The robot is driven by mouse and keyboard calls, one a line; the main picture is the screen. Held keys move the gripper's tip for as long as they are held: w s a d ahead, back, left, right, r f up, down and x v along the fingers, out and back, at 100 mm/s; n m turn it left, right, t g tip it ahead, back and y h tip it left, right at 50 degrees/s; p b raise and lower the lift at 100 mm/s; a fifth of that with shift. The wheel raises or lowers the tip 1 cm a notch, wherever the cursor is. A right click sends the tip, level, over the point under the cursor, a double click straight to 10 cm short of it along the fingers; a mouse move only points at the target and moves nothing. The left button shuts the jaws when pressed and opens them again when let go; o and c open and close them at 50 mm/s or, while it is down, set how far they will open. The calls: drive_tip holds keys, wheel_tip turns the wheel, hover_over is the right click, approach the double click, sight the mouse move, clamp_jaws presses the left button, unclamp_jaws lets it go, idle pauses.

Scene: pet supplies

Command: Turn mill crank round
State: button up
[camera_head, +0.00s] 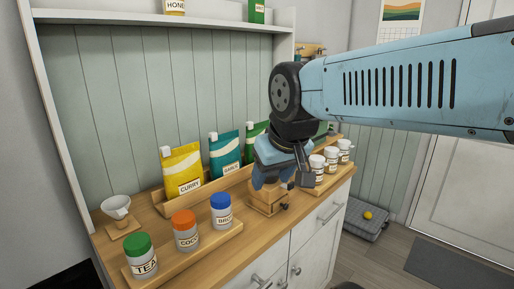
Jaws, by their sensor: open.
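The mill (264,204) is a small wooden box on the wooden counter, near its front edge. A small dark knob (285,206) shows at its front right side; I cannot tell if it is part of the crank or a drawer knob. My gripper (281,183) points down right over the mill and is open. It hides the mill's top, and I cannot make out the crank. Whether the fingers touch the mill cannot be told.
A tray (205,244) with jars labelled TEA and COCO and a blue-lidded jar stands left. A white dripper (117,208) sits at far left. Pouches, including yellow CURRY (183,172), stand behind. White-lidded jars (331,160) stand close on the right.

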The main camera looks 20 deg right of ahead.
drive_tip(key=w+d+f+n+g+h, duration=0.1)
drive_tip(key=w+n+h, duration=0.5)
drive_tip(key=w+n, duration=0.65)
drive_tip(key=w+d+f+n+h, duration=0.1)
drive_tip(key=w+f+n+h, duration=0.1)
drive_tip(key=w+n+h, duration=0.95)
drive_tip(key=w+d+f+m+y, duration=0.1)
drive_tip(key=w+d, duration=0.1)
drive_tip(key=d, duration=0.2)
drive_tip(key=w+d+f+m+y, duration=0.1)
drive_tip(key=w+d+f+y, duration=0.1)
drive_tip(key=w+d, duration=0.1)
drive_tip(key=w+d+f+y, duration=0.1)
drive_tip(key=w+d+f, duration=0.1)
drive_tip(key=d, duration=0.3)
drive_tip(key=shift+w+d+m+y, duration=0.15)
drive_tip(key=shift+d+m+y, duration=0.05)
drive_tip(key=shift+m+y, duration=0.2)
clamp_jaws()
